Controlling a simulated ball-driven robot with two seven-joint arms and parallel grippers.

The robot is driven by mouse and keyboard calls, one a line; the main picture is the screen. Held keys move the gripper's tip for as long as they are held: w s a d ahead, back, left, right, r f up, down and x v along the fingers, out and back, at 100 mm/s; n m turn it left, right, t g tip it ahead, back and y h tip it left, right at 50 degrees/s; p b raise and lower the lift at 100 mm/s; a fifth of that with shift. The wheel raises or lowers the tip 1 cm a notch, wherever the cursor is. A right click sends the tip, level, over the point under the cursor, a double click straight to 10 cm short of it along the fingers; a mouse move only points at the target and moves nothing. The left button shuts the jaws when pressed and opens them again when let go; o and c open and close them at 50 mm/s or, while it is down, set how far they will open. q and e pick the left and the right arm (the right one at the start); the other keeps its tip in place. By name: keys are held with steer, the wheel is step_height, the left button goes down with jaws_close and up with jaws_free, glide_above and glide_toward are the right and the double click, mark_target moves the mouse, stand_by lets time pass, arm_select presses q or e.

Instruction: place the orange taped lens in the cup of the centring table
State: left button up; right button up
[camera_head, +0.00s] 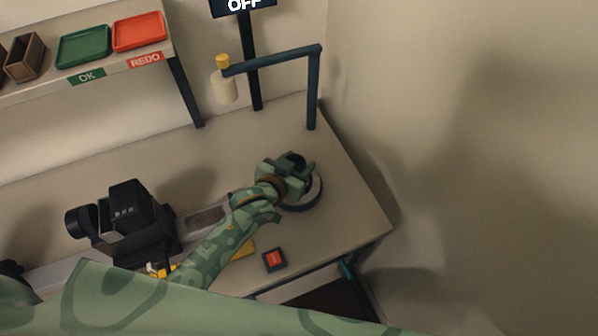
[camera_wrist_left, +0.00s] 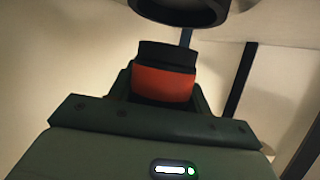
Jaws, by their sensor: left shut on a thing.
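My left gripper (camera_head: 300,166) is shut on the orange taped lens, held close to the centring table. In the left wrist view the lens is a black barrel with an orange band (camera_wrist_left: 165,83), between the fingers. In the head view the fingers and a dark shape between them hide the orange band. The centring table (camera_head: 314,197) shows as a dark round rim with a paler edge, partly behind the gripper. A black ring (camera_wrist_left: 182,12) at the top of the wrist view, apart from the lens, may be its cup. My right gripper is not in view.
A post arm holds a pale cylinder (camera_head: 224,88) behind the gripper, below an OFF sign (camera_head: 243,6). A black machine (camera_head: 133,215) stands left. A red-topped switch (camera_head: 274,260) sits near the front edge. Green OK (camera_head: 83,46) and red REDO (camera_head: 139,31) trays are on the shelf.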

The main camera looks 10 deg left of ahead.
arm_select(q)
steer(key=shift+w+d+f, duration=0.1)
steer(key=shift+w+f, duration=0.4)
steer(key=shift+f, duration=0.1)
step_height(320, 180, down, 4)
steer(key=shift+w+r+b, duration=0.15)
steer(key=shift+r+b, duration=0.05)
steer(key=shift+b, duration=0.9)
steer(key=shift+r, duration=0.1)
steer(key=o, duration=1.1)
steer(key=shift+c, duration=0.2)
